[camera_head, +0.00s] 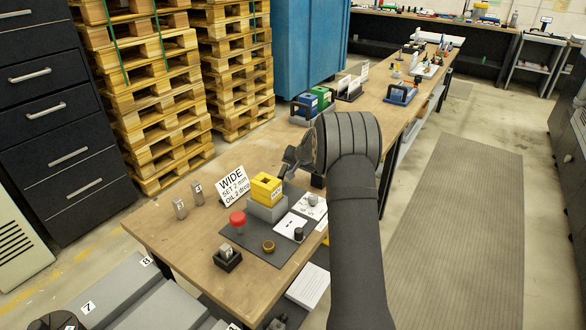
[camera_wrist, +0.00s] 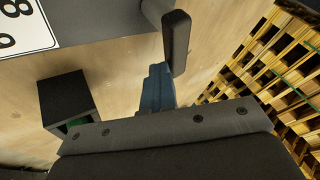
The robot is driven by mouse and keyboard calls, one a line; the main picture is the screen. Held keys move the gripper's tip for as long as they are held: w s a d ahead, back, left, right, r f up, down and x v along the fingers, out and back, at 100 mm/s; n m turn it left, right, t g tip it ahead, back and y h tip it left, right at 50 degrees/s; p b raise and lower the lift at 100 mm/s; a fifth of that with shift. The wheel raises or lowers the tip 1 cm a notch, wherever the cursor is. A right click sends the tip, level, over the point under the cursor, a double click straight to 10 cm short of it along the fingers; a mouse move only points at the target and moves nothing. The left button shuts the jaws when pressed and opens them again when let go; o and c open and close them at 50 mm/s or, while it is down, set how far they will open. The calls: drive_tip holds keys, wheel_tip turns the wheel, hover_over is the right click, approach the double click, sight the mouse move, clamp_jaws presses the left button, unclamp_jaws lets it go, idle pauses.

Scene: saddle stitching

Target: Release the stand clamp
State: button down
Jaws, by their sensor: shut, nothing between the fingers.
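A yellow block (camera_head: 266,187) sits on a grey stand (camera_head: 267,208) on the dark mat. I cannot tell which part is the stand clamp. A red round-topped piece (camera_head: 238,218) stands left of the stand. A small black knob (camera_head: 298,234) is on a white plate to its right. My gripper (camera_head: 283,171) is above and behind the yellow block, apart from it, shut and empty.
A brass ring (camera_head: 268,246) lies on the mat (camera_head: 245,240). A black holder (camera_head: 228,259) is near the front. The sign WIDE (camera_head: 233,186) stands behind. Blue and green bins (camera_head: 307,104) are farther back. A black box (camera_wrist: 72,98) shows in the wrist view.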

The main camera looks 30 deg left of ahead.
drive_tip(key=shift+s+a, duration=0.2)
drive_tip(key=shift+s, duration=0.1)
drive_tip(key=shift+s+d, duration=0.3)
drive_tip(key=shift+d, duration=0.3)
drive_tip(key=v, duration=1)
drive_tip(key=shift+w, duration=0.25)
drive_tip(key=shift+a, duration=0.1)
drive_tip(key=x, duration=0.9)
drive_tip(key=shift+f, duration=0.35)
drive_tip(key=shift+w+a+f, duration=0.1)
drive_tip(key=shift+a, duration=0.2)
drive_tip(key=shift+w+a, duration=0.15)
drive_tip(key=shift+a, duration=0.15)
